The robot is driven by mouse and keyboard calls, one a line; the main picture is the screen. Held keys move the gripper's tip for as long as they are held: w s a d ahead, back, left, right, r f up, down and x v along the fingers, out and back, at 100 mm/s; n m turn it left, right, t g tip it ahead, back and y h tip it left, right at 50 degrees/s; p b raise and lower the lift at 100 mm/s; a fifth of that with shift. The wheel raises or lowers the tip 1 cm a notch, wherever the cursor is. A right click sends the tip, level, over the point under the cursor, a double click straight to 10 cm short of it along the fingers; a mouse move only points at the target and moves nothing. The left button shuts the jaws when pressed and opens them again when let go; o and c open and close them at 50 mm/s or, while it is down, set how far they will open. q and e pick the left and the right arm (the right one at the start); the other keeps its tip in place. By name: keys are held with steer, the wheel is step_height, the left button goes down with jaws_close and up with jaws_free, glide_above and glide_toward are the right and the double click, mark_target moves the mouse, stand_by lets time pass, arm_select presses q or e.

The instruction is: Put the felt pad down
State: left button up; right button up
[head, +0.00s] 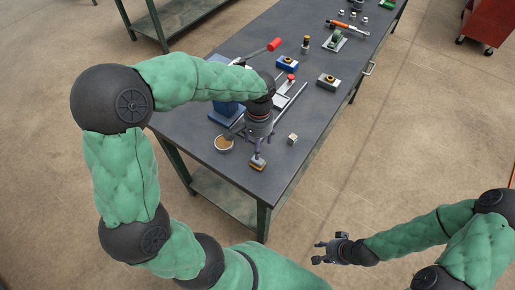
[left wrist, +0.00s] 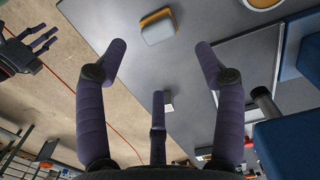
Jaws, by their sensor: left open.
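The small block that looks like the felt pad (head: 257,163), with tan and grey faces, rests on the dark table (head: 289,165) near its front corner. It also shows in the left wrist view (left wrist: 158,27), beyond my fingertips. My left gripper (head: 259,143) is just above and behind it. Its three fingers are spread and empty in the left wrist view (left wrist: 160,68), with a gap to the pad. My right gripper (head: 319,252) is out in front of the table over the floor, its fingers apart and empty; it also shows at the left wrist view's upper left (left wrist: 43,42).
A round tan-filled bowl (head: 223,143) stands left of the pad. A small pale cube (head: 292,139) stands to its right. A blue block (head: 226,112), a red-handled tool (head: 273,45) and several small parts lie farther back. The table's front corner is mostly clear.

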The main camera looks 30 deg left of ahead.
arm_select(q)
steer(key=shift+r, duration=1.3)
